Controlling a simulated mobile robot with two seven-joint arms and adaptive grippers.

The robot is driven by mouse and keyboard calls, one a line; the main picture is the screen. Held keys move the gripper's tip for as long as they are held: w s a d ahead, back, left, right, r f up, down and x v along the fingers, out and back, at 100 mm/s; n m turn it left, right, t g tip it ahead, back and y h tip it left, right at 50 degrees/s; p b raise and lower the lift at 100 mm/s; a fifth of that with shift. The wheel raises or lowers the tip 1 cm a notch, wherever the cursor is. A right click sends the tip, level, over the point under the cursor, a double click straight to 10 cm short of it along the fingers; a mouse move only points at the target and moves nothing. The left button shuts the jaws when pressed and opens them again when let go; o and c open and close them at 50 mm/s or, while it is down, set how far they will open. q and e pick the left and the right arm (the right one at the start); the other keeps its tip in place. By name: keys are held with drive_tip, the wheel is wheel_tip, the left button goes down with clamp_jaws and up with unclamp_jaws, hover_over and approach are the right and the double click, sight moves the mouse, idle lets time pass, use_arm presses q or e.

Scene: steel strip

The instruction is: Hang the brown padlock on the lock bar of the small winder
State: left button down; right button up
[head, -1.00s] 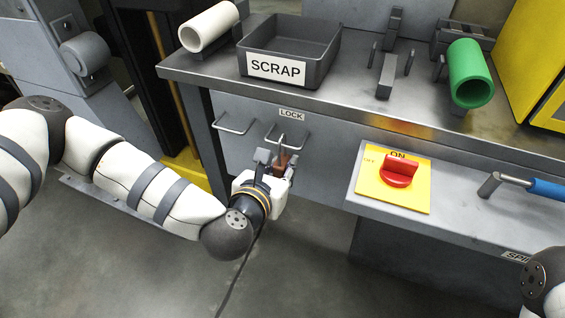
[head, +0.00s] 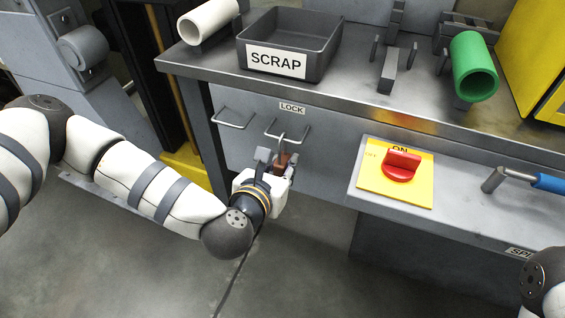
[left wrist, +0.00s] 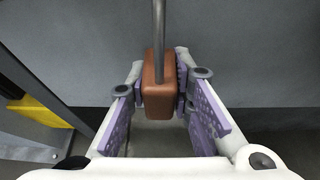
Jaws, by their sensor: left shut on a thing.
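The brown padlock (head: 284,160) is held upright in my left gripper (head: 278,162), which is shut on its body. In the left wrist view the padlock body (left wrist: 160,88) sits between the purple finger pads, with its grey shackle rising out of the top of the picture. Two bent-rod bars stick out of the grey panel: a left one (head: 231,121) and a right one (head: 299,134) under the LOCK label (head: 292,107). The shackle top overlaps the right bar in the head view; I cannot tell whether it is around it or touching. My right gripper is out of view.
Above the panel is a steel bench with a dark SCRAP tray (head: 315,70), a white tube (head: 207,23) and a green tube (head: 474,67). To the right, a lower ledge carries a red switch (head: 402,166) on a yellow plate and a blue-handled lever (head: 546,183).

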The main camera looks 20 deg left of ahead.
use_arm(q)
drive_tip(key=shift+f, duration=0.2)
drive_tip(key=c, duration=1.3)
unclamp_jaws()
drive_tip(key=shift+r, duration=0.1)
drive_tip(key=shift+c, duration=0.2)
